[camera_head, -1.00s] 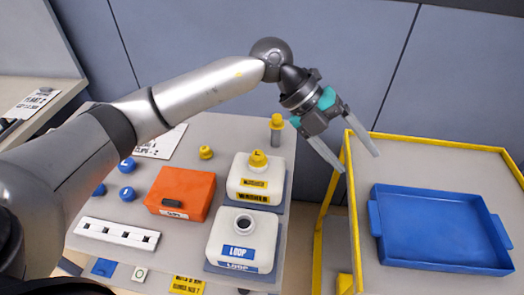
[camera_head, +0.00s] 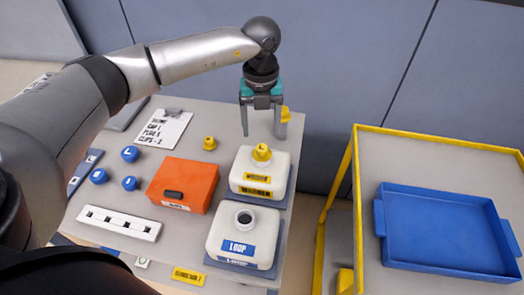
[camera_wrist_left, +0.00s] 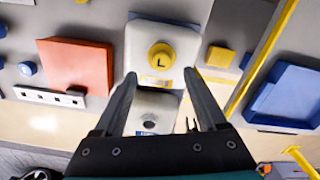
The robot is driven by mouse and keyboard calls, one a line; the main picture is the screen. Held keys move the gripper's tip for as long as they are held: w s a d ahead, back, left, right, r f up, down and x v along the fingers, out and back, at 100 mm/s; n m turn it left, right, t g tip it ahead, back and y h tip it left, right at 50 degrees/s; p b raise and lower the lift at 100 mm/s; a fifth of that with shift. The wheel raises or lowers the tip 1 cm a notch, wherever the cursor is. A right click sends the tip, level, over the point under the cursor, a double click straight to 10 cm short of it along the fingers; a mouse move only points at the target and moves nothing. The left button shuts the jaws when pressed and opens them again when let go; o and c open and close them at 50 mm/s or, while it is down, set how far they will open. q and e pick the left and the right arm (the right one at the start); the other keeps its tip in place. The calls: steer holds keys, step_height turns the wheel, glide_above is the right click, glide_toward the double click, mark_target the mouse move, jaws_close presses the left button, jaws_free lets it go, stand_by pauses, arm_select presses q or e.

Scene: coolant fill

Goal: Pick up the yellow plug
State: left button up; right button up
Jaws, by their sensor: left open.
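A small yellow plug-like piece with a knob (camera_head: 210,143) stands on the grey table behind the orange box. A second yellow-topped piece with a grey lower part (camera_head: 285,117) stands at the table's back right, partly behind my gripper. The frames do not settle which is the plug. My left gripper (camera_head: 261,134) is open and empty, fingers pointing down, above the back of the table, behind the white washer bottle (camera_head: 249,182) with its yellow cap (camera_head: 261,153). In the left wrist view that cap (camera_wrist_left: 161,57) shows between the open fingers (camera_wrist_left: 159,76). My right gripper is out of view.
The orange box (camera_head: 183,186), a white slotted strip (camera_head: 119,223), several blue caps (camera_head: 130,153) and a white loop bottle (camera_head: 242,240) with an open neck share the table. A blue tray (camera_head: 445,230) sits on the yellow-edged cart to the right, across a gap.

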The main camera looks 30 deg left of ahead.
mark_target(262, 148)
arm_select(q)
steer(key=f, duration=0.6)
steer(key=shift+s+d+f, duration=0.2)
jaws_close()
stand_by(0.5)
